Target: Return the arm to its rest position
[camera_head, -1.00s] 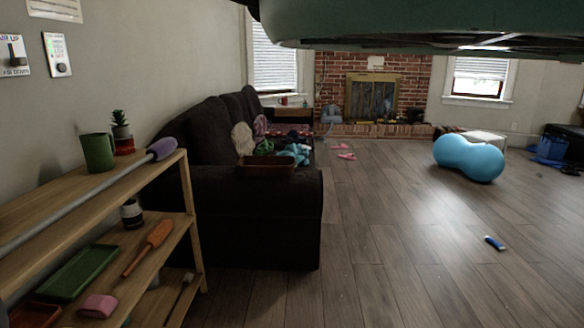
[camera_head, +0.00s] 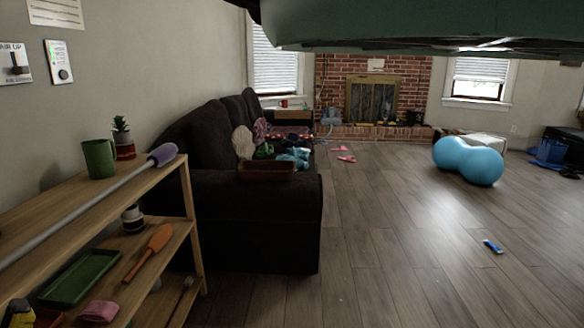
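My gripper does not show in the head view. A large dark green part of my own body crosses the top of the picture, close to the camera, and hides the upper background. No fingertips are visible, so what the gripper holds, if anything, is hidden.
A wooden shelf (camera_head: 188,200) at left holds a purple-ended rod (camera_head: 100,197), a green mug (camera_head: 98,158), a potted plant (camera_head: 122,135) and a green tray (camera_head: 82,277). A dark sofa (camera_head: 265,225) stands behind. Open floor (camera_head: 400,270) has a blue peanut ball (camera_head: 468,160) and small blue object (camera_head: 493,246).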

